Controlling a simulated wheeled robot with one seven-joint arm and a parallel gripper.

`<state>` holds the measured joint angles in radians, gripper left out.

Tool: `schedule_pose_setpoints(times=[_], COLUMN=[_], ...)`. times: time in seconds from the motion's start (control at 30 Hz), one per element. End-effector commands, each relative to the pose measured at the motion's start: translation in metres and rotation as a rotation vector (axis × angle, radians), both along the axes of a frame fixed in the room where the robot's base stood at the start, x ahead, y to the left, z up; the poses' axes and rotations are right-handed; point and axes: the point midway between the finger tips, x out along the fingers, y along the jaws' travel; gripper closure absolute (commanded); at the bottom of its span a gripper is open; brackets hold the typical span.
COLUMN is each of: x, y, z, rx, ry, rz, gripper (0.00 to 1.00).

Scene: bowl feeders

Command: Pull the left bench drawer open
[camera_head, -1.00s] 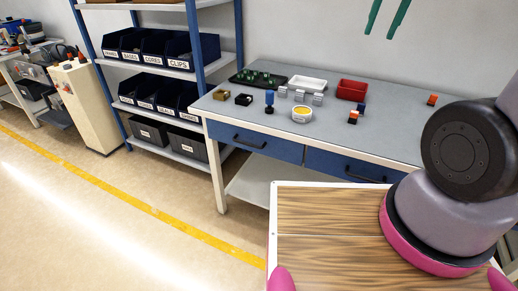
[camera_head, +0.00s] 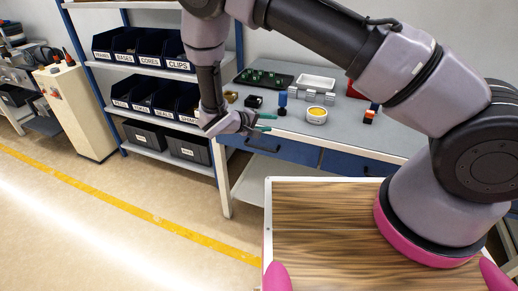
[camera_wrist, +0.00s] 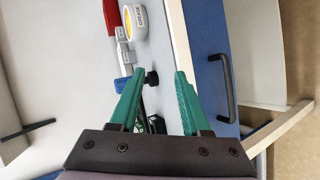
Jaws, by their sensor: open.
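The left bench drawer (camera_head: 290,149) is a blue front under the grey tabletop, and looks flush with the bench. Its black bar handle (camera_head: 262,147) is in view in the head view. My gripper (camera_head: 268,122) is open and empty at the bench's front left, just above the drawer handle in the picture. In the wrist view my gripper's green fingers (camera_wrist: 160,74) are spread over the tabletop's front edge. There the blue drawer front (camera_wrist: 205,35) and the handle (camera_wrist: 230,90) lie to the right of the fingers, apart from them.
On the bench are a yellow-topped tub (camera_head: 317,115), a blue-topped item (camera_head: 282,103), a black block (camera_head: 254,101), several grey blocks and a white tray (camera_head: 316,83). A shelf rack with bins (camera_head: 190,147) stands left. The right drawer (camera_head: 350,163) is beside the left one. Floor before the bench is clear.

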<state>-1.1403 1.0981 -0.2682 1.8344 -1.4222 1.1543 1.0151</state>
Motion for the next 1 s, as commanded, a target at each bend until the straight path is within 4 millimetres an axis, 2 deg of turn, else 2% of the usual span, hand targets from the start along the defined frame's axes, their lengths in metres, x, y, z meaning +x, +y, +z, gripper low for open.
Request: schedule_pose_setpoints(times=[0.03, 0.1, 0.2, 0.33, 0.43, 0.57, 0.67, 1.0], x=[-0.006, -0.012, -0.021, -0.031, -0.036, -0.032, -0.02, 0.038], y=[0.013, 0.029, 0.047, 0.062, 0.067, 0.067, 0.063, 0.041], z=[-0.027, -0.056, -0.092, -0.124, -0.138, -0.144, -0.147, -0.16], rx=[-0.052, -0.101, -0.154, -0.193, -0.207, -0.212, -0.211, -0.211], ry=[-0.021, -0.056, -0.096, -0.13, -0.144, -0.15, -0.151, -0.149], rz=[0.082, 0.181, 0.311, 0.434, 0.485, 0.507, 0.504, 0.502], gripper=[0.53, 0.53, 0.53, 0.53, 0.53, 0.53, 0.53, 0.53])
